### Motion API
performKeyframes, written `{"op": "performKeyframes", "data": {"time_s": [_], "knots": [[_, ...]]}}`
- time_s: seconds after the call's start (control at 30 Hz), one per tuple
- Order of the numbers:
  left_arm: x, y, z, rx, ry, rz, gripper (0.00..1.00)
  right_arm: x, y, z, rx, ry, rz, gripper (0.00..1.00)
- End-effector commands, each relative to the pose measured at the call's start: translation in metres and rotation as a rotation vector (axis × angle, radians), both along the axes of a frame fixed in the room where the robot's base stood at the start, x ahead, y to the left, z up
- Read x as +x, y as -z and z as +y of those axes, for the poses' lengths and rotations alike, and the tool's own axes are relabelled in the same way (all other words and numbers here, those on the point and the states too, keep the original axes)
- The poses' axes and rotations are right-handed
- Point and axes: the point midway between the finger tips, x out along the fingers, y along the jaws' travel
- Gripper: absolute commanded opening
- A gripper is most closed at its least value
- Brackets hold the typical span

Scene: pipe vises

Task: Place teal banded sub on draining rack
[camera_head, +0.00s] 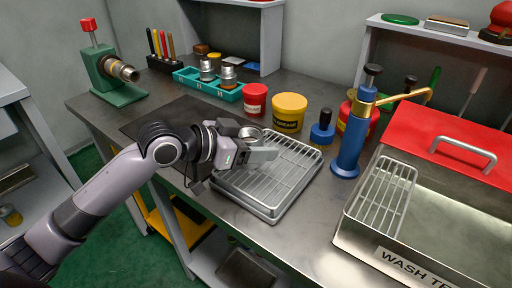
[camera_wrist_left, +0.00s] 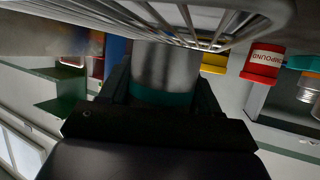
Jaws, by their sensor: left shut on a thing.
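My left gripper (camera_head: 250,150) is over the far left part of the draining rack, a wire rack in a shallow metal tray (camera_head: 270,178). It is shut on the teal banded sub, a short metal cylinder whose round top shows at the fingers (camera_head: 251,133). In the left wrist view the sub (camera_wrist_left: 168,66) sits between the dark fingers, with a teal band (camera_wrist_left: 160,97) at the finger end. The rack's wires (camera_wrist_left: 190,25) show close to the sub's far end; I cannot tell whether they touch. My right gripper is out of view.
A yellow tin (camera_head: 289,112), a red tin (camera_head: 255,99) and a teal tray (camera_head: 207,85) with metal parts stand behind the rack. A blue pump bottle (camera_head: 350,145) and the wash tank (camera_head: 440,225) are at right. A green vise (camera_head: 112,80) is at far left.

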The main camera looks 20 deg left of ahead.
Motion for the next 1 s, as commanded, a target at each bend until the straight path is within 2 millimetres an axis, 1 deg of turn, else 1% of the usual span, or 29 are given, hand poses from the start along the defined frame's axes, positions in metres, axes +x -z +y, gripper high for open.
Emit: {"op": "performKeyframes", "data": {"time_s": [0.03,0.07,0.27,0.4,0.43,0.47,0.5,0.73,0.83,1.0], "knots": [[0.000,0.005,0.000,-0.001,0.000,-0.003,0.15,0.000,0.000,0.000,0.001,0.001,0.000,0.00],[0.000,0.006,0.000,-0.001,0.001,-0.003,0.15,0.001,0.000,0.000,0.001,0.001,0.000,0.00],[0.000,0.005,0.000,-0.001,0.000,-0.006,0.15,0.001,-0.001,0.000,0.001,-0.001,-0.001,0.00],[0.000,0.009,0.000,-0.002,0.001,-0.004,0.15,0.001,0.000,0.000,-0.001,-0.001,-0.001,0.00],[0.000,0.009,0.000,-0.001,0.000,-0.002,0.72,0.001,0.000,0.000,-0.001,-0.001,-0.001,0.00],[0.000,0.009,0.000,-0.001,0.000,-0.002,0.82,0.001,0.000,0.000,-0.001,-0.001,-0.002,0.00],[0.000,0.009,0.000,0.000,0.000,-0.001,0.88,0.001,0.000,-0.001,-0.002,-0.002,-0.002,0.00],[0.000,0.009,0.000,0.000,0.000,-0.001,0.88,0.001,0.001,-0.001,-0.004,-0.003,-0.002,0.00],[0.000,0.006,0.000,0.000,0.001,-0.003,0.88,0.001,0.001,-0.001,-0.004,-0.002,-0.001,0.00],[-0.010,0.000,0.012,0.002,-0.002,-0.002,0.88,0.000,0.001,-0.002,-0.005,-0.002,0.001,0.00]]}}
